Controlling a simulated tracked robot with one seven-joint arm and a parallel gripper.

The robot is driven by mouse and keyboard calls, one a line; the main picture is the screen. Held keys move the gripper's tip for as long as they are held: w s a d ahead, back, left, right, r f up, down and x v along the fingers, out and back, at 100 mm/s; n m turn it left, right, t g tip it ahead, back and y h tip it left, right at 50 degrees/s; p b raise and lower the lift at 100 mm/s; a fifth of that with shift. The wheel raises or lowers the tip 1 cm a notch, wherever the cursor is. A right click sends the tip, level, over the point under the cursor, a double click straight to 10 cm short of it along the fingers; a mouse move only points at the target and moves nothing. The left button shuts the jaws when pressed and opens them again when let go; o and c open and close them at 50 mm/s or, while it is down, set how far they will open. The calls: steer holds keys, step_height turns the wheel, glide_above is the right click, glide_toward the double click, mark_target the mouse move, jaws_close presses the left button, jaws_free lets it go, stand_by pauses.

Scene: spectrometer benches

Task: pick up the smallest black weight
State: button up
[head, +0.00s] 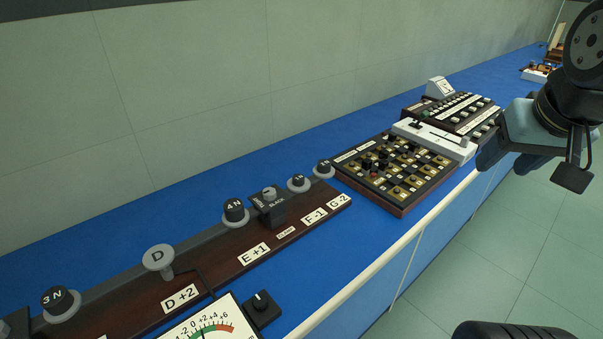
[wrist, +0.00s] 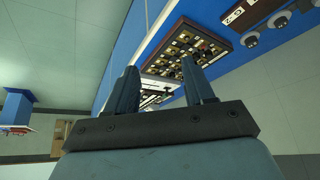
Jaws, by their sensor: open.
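Several black weights with pale top labels sit on round grey discs along a dark wooden rail (head: 290,232) on the blue bench. The one marked 3 N (head: 60,300) is at the near left and the one marked 4 N (head: 235,211) is mid-rail. Two smaller-looking ones follow, one above F-1 (head: 298,182) and one above G-2 (head: 324,168) at the far end; their labels are too small to read. My gripper (head: 506,163) is open and empty at the right, beyond the bench's front edge and well away from the weights. Its spread fingers show in the wrist view (wrist: 158,68).
A component board (head: 395,172) with small black and red parts lies right of the rail, with a white-topped unit (head: 435,137) behind it. A grey disc marked D (head: 158,257) and a dial meter (head: 213,320) are near left.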

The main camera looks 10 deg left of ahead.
steer(key=shift+o, duration=0.7)
steer(key=shift+w+a, duration=0.25)
steer(key=shift+w, duration=0.15)
steer(key=g, duration=0.1)
glide_above(298, 177)
steer(key=s, duration=0.3)
step_height(298, 177, down, 16)
steer(key=r, duration=0.1)
steer(key=shift+n, duration=0.4)
steer(key=shift+x, duration=2.85)
steer(key=shift+w+d, duration=0.1)
steer(key=shift+w, duration=0.05)
steer(key=c, duration=1.2)
